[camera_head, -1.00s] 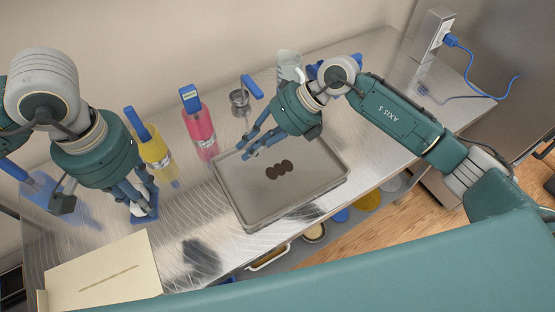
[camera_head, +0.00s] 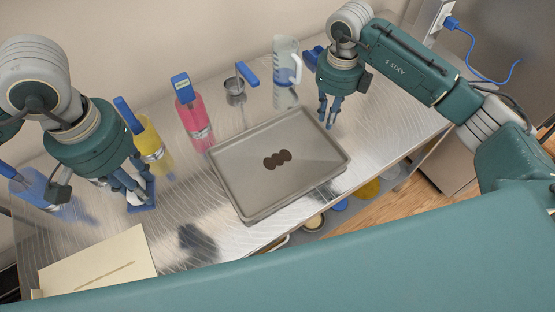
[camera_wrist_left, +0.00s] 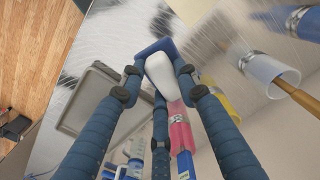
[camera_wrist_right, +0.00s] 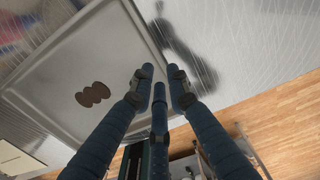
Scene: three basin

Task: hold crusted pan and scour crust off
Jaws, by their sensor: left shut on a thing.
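The grey rectangular pan (camera_head: 235,195) lies flat on the steel table. A dark brown crust patch (camera_head: 277,160) of joined round blots sits near the middle of its floor; it also shows in the right wrist view (camera_wrist_right: 93,95). My left gripper (camera_head: 137,182) is shut on a scrubber with a white handle (camera_wrist_left: 160,75) and blue base (camera_head: 143,197), left of the pan and apart from it. My right gripper (camera_head: 329,124) is empty, its fingers a little apart, pointing down beside the pan's right rim. Whether its fingertips touch the rim cannot be told.
A yellow bottle (camera_head: 148,142), a pink bottle (camera_head: 195,120), a small metal cup (camera_head: 235,92) and a clear jug (camera_head: 285,70) stand along the back. A cream board (camera_head: 100,262) lies at front left. Bare table lies between board and pan.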

